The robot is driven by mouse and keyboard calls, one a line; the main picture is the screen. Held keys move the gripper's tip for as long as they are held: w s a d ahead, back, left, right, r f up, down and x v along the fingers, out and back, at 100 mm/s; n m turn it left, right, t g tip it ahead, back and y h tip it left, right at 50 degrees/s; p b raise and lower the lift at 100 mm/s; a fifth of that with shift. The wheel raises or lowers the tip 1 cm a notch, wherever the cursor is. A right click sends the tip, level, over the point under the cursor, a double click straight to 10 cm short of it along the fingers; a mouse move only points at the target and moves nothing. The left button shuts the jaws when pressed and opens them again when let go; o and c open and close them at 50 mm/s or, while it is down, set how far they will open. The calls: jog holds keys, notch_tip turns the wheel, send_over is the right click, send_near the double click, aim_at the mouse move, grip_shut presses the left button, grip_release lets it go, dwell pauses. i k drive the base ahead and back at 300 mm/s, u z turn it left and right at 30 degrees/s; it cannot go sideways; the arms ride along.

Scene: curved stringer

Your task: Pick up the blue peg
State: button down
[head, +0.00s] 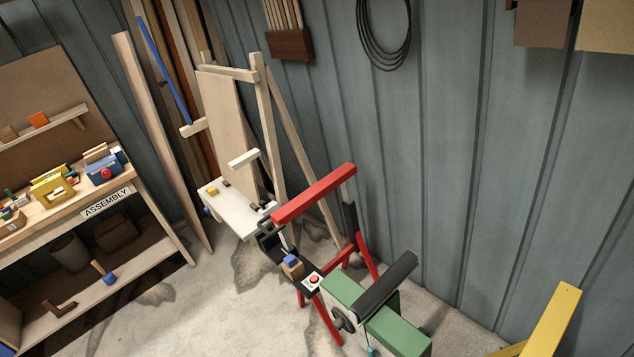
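No part that I can make out for certain as my gripper shows in the head view. Several small blue things are in sight, and I cannot tell which is the blue peg. A small blue piece (208,211) is at the left front edge of the white tabletop (238,217). A blue-topped wooden block (291,262) sits by the black parts of the red frame (315,193). A blue-headed mallet (108,276) rests on the lower shelf of the bench at left. No blue piece is seen held.
The assembly bench (95,213) stands at left with toys on it. A yellow piece (555,320) is at lower right. Bare floor (225,300) lies between.

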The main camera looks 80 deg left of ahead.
aim_at(291, 260)
jog(key=u, duration=2)
jog(key=k, duration=1.75)
jog(key=z, duration=0.35)
jog(key=i, duration=2.3)
jog(key=u, duration=0.95)
